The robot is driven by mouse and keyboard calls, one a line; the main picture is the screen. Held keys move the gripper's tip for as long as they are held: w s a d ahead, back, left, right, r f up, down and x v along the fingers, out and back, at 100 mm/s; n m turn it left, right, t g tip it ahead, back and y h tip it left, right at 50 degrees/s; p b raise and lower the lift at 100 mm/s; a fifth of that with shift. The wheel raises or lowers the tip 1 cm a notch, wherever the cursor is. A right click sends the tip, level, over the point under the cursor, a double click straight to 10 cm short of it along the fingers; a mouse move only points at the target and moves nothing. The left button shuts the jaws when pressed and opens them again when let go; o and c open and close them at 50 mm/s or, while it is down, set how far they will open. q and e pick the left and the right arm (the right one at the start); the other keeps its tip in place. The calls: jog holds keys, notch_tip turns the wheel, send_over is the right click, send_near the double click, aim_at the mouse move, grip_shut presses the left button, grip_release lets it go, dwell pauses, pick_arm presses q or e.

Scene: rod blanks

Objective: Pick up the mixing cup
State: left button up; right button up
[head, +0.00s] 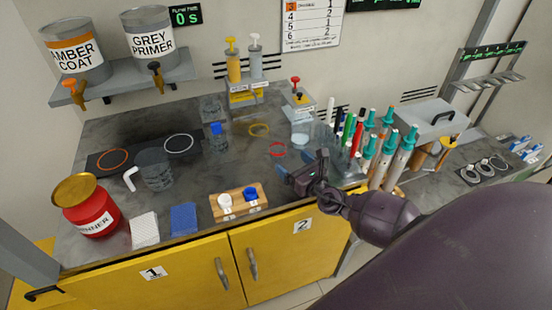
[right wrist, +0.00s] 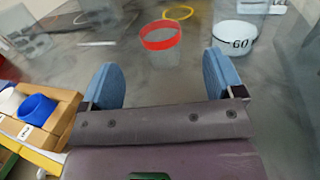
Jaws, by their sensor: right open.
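No label in view names the mixing cup, so I cannot tell which vessel it is. A small clear cup with a red rim band (head: 277,150) stands on the grey bench, and also shows in the right wrist view (right wrist: 160,46). A clear vessel marked 60 (right wrist: 236,36) stands to its right; it also shows in the head view (head: 300,139). A larger clear jug (head: 157,172) stands at the left. My right gripper (head: 297,166) is open and empty over the front of the bench, its blue fingers (right wrist: 160,80) apart, short of the red-rimmed cup. My left gripper is out of view.
A wooden block with white and blue caps (head: 238,205) sits at the front edge. Several pens and teal-topped tubes (head: 375,150) crowd the right. A yellow ring (head: 259,130) lies behind the red-rimmed cup. A red thinner can (head: 90,208) stands far left.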

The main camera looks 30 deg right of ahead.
aim_at(283, 153)
jog(key=shift+w+r, duration=0.15)
jog(key=shift+w, duration=0.25)
jog(key=shift+w+a, duration=0.1)
jog(key=shift+w, duration=3.2)
